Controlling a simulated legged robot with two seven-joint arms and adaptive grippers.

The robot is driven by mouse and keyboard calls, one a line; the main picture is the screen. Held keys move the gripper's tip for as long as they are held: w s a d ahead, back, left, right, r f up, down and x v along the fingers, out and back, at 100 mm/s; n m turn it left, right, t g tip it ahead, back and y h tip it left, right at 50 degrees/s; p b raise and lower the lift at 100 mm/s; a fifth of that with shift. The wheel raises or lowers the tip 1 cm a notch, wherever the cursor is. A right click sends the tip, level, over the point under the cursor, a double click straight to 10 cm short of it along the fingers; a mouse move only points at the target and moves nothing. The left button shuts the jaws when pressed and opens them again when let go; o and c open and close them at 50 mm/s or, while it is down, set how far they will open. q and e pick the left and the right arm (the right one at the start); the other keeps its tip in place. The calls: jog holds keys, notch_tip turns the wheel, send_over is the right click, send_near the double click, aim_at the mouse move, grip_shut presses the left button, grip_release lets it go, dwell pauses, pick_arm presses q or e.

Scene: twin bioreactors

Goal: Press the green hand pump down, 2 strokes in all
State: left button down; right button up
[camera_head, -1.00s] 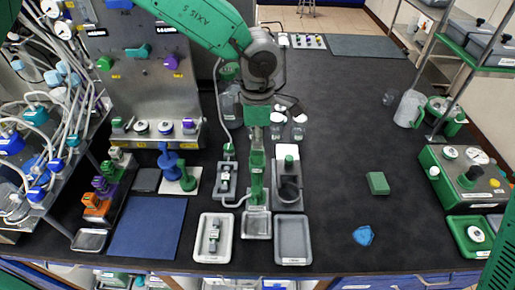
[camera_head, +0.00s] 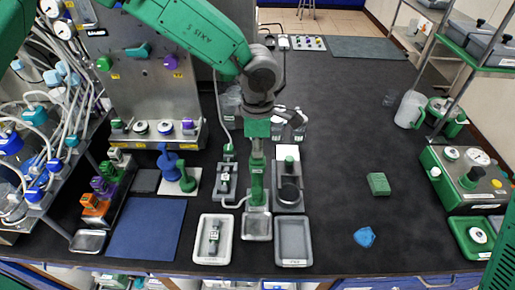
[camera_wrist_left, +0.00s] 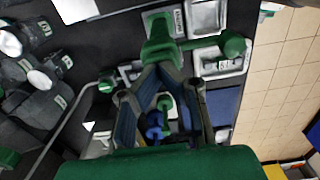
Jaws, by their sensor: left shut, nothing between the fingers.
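The green hand pump (camera_head: 257,183) stands upright near the front middle of the black bench, behind a small grey tray (camera_head: 257,227). My left gripper (camera_head: 257,158) points down at the top of the pump, with its fingers shut and nothing between them. In the left wrist view, the closed fingertips (camera_wrist_left: 160,68) meet at the green pump top (camera_wrist_left: 160,40). They look to be touching it, but the exact contact is hidden. My right gripper is not in view.
Grey units stand close on both sides of the pump, with a white tray (camera_head: 213,257) and a grey tray (camera_head: 293,259) in front. Glass vessels stand behind my gripper. A green block (camera_head: 378,184) and a blue piece (camera_head: 364,237) lie right, with free bench around them.

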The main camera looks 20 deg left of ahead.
pick_arm(q)
jog(key=shift+r+p, duration=0.8)
jog(key=shift+r, duration=1.5)
jog(key=shift+r, duration=3)
